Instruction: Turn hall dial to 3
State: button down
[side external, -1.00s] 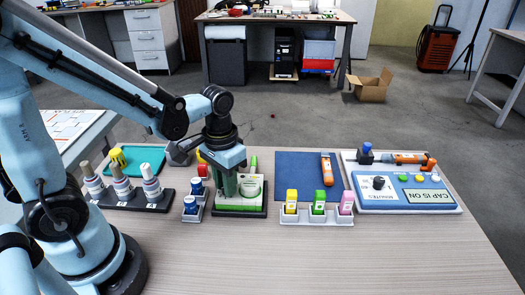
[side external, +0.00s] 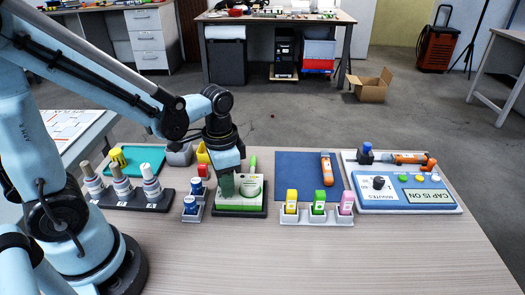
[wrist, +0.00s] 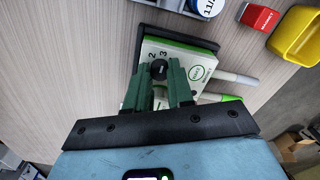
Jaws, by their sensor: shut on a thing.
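The hall dial is a small black round knob (wrist: 158,69) on a white and green box, with the printed numbers 2 and 3 beside it. The box (wrist: 203,58) also has a round green-rimmed face. In the side view the box (side external: 240,207) stands on a dark base near the table's middle. My gripper (wrist: 158,72) points down at the box, with its two green fingers on either side of the knob, shut on it. In the side view my gripper (side external: 226,188) hides the knob. Which number the knob points to cannot be made out.
Blue-capped vials (side external: 191,209) stand close left of the box, with a red magnet block (side external: 203,171) behind. Yellow, green and pink bottles (side external: 319,203) stand right, before a blue mat (side external: 299,172). A panel (side external: 405,195) lies far right. The table front is clear.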

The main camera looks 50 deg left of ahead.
jog(key=c, duration=1.2)
grip_release()
jog(key=shift+c, duration=0.2)
jog(key=shift+r, duration=0.1)
notch_tip(320, 180, up, 12)
notch_tip(320, 180, down, 3)
jog(key=n+t, duration=0.2)
jog(key=t, duration=0.1)
jog(key=n+t, duration=0.2)
jog(key=t, duration=0.2)
